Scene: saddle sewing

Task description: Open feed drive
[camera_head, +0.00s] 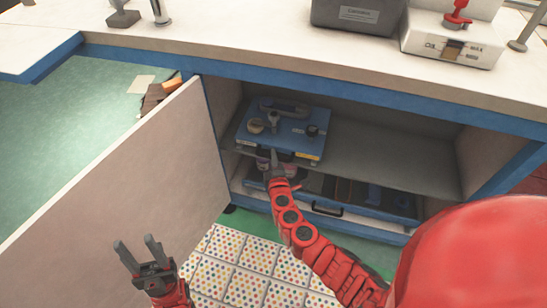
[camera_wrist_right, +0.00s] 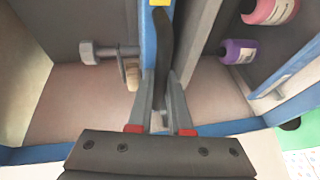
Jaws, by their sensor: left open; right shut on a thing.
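A blue machine (camera_head: 290,140), likely the feed drive, sits on the upper shelf of the open cabinet. It has a grey top handle, a pale round knob and a small black knob. My right gripper (camera_head: 274,160) is at its front edge. In the right wrist view, my right gripper (camera_wrist_right: 162,105) is shut on a dark curved handle (camera_wrist_right: 165,50) beside the machine's blue edge (camera_wrist_right: 149,45). A silver bolt-like knob (camera_wrist_right: 100,52) shows left of it. My left gripper (camera_head: 140,255) is open and empty, low in front of the cabinet door.
The cabinet door (camera_head: 125,180) stands open at left. A blue drawer (camera_head: 350,213) with a black handle is below the shelf. Pink (camera_wrist_right: 270,10) and purple (camera_wrist_right: 238,51) bottles are near my right gripper. The shelf's right side (camera_head: 400,165) is clear. The countertop (camera_head: 300,55) overhangs.

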